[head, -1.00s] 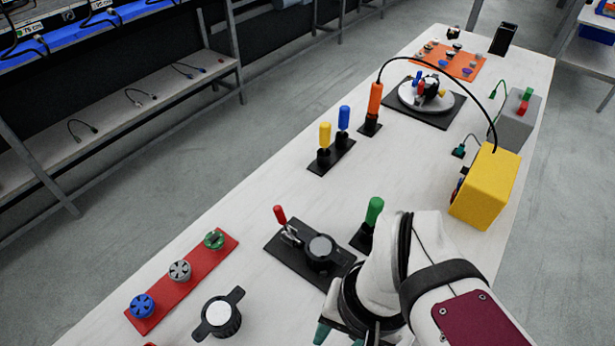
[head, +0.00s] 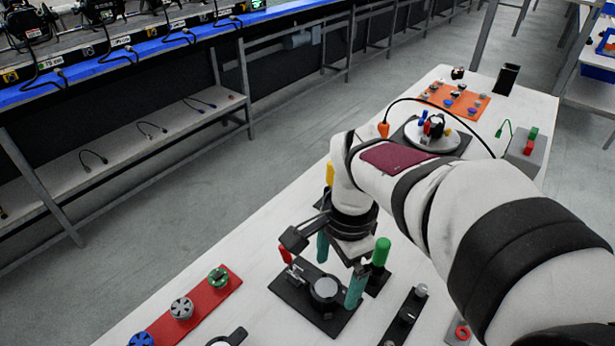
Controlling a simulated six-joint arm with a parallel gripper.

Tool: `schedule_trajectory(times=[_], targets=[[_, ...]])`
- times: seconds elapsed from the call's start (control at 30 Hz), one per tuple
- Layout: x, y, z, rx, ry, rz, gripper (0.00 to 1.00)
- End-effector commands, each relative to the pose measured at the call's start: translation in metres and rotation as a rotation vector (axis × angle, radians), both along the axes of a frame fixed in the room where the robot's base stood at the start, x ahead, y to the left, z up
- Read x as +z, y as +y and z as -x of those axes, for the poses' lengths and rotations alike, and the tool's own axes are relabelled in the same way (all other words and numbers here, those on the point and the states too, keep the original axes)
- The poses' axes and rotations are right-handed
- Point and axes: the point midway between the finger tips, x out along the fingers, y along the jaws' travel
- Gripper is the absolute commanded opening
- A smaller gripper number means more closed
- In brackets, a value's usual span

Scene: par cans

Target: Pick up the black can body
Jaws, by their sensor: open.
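The black can body (head: 325,291), as I take it, is a short round black piece with a pale top. It sits on a black base plate (head: 297,301) beside a red-handled toggle clamp (head: 287,254) in the head view. My gripper (head: 339,270) is open above that plate, its teal fingertips pointing down. One finger is behind the can body in the picture and the other is at its right. I cannot tell whether either finger touches it. Nothing shows between the fingers above it.
A green-handled tool (head: 380,256) stands close right of the gripper. A red strip (head: 197,310) with several round parts lies at left. A black fixture (head: 405,316) is at right front. A turntable (head: 432,133) and orange mat (head: 455,99) are farther back.

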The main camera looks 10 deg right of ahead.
Motion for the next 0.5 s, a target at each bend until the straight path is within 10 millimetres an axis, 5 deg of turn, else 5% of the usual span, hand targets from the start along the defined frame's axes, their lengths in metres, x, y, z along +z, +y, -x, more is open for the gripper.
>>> schedule_trajectory(times=[0.1,0.17,0.5], targets=[[-0.019,-0.003,-0.055,-0.24,0.006,0.036,1.0],[-0.025,-0.003,-0.07,-0.312,0.003,0.045,1.0],[-0.109,-0.004,-0.075,-0.353,0.006,0.051,1.0]])
